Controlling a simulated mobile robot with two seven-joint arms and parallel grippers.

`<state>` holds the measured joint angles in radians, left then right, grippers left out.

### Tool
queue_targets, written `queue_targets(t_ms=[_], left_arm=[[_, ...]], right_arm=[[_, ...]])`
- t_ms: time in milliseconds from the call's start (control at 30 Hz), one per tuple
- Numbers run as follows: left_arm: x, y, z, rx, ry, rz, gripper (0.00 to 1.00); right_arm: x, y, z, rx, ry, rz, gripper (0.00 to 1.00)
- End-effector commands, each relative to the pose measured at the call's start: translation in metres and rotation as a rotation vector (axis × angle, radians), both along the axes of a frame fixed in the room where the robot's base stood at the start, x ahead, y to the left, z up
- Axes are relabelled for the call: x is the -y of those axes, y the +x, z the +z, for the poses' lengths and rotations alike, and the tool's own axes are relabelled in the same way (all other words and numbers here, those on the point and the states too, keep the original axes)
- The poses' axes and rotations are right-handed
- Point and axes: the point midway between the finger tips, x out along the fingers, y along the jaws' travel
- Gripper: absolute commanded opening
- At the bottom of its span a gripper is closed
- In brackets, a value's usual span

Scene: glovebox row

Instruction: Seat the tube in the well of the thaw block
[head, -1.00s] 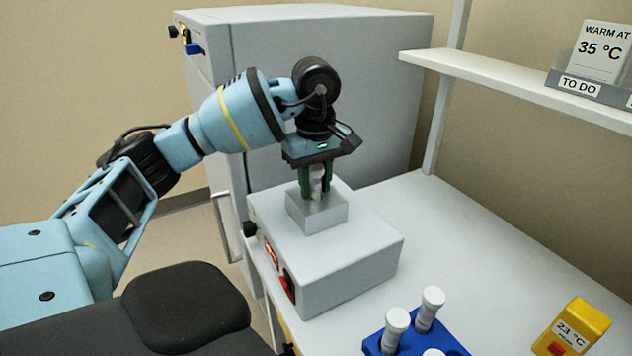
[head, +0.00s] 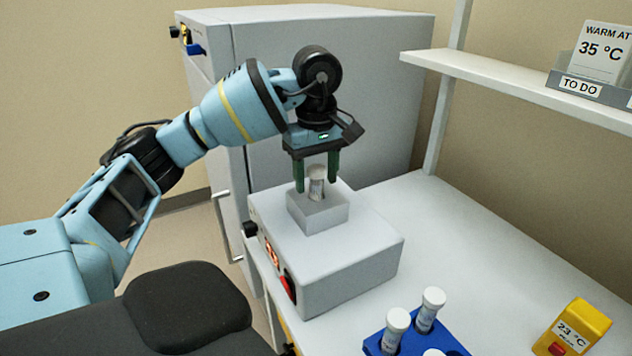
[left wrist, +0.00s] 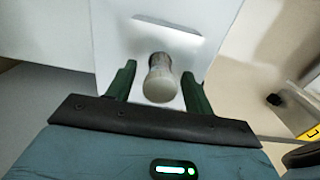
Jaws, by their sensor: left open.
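The tube (head: 316,188) has a white cap and a label and stands upright in the well of the thaw block (head: 322,218), its upper part showing above the block. In the left wrist view the tube (left wrist: 159,80) lies between the two fingers. My left gripper (head: 316,189) is open, its green fingers on either side of the tube with gaps between. The left gripper (left wrist: 157,85) is empty. The lower end of the tube is hidden inside the block. My right gripper is not in view.
The block sits on a grey heater unit (head: 350,262) with a red display and switch. A blue rack (head: 455,345) with several capped tubes and a yellow thermometer (head: 572,330) stand at the front right. A large grey cabinet (head: 370,110) stands behind.

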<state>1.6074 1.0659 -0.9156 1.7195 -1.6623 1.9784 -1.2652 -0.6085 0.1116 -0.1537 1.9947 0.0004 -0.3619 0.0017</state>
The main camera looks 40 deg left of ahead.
Motion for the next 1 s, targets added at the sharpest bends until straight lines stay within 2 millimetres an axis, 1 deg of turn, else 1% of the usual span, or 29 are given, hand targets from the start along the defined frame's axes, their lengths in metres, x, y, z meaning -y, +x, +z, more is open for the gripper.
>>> queue_targets(t_ms=[33,67,100,200,300,433,533,633,1000], left_arm=[[0.001,0.001,0.011,0.005,-0.001,-0.001,0.52],[0.001,0.001,0.017,0.005,-0.003,-0.001,0.52],[0.001,0.0,0.03,0.009,-0.002,0.0,0.52],[0.0,-0.001,0.054,0.014,-0.001,0.001,0.52],[0.0,-0.001,0.074,0.014,-0.001,0.001,0.52],[0.001,-0.001,0.091,0.01,-0.001,-0.001,0.52],[0.0,0.0,0.099,0.006,-0.001,-0.001,0.52],[0.0,0.0,0.102,0.003,-0.001,-0.001,0.52],[0.0,0.0,0.102,-0.001,-0.001,-0.001,0.52]], right_arm=[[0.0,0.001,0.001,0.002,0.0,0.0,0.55],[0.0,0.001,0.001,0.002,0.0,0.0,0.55],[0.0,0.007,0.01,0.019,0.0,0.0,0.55],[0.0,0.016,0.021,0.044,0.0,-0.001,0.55],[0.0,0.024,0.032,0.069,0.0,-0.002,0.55],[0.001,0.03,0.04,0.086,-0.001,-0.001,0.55],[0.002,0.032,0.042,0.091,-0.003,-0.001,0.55],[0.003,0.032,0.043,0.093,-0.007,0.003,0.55],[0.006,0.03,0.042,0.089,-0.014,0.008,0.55]])
